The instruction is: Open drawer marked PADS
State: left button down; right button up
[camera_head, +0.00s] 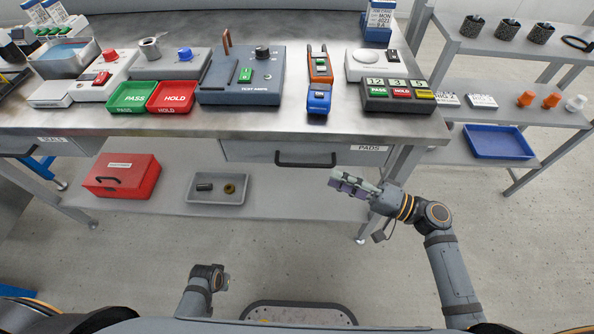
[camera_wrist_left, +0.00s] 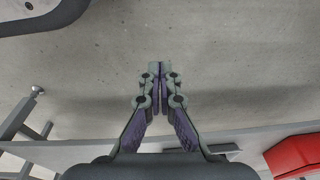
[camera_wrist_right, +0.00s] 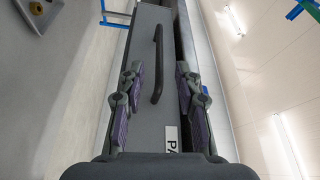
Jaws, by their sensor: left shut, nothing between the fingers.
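The drawer marked PADS (camera_head: 245,150) is under the front edge of the bench and looks closed. Its dark bar handle (camera_head: 305,164) is left of the white PADS label (camera_head: 369,148). My right gripper (camera_head: 335,180) is just below and right of the handle, apart from it. In the right wrist view, my right gripper (camera_wrist_right: 157,85) is open, with the handle (camera_wrist_right: 157,65) ahead between the lines of its fingers and part of the label (camera_wrist_right: 172,138) visible. My left gripper (camera_wrist_left: 159,75) is shut and empty over the floor, low at the front.
Another drawer (camera_head: 40,146) is at the bench's left. The lower shelf holds a red box (camera_head: 123,176) and a grey tray (camera_head: 218,187) with small parts. Test equipment (camera_head: 240,75) crowds the benchtop. A side rack (camera_head: 510,100) stands at right. The floor before the bench is clear.

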aim_at(301, 165)
jog(key=x, duration=1)
jog(key=shift+w+a, duration=0.15)
grip_shut()
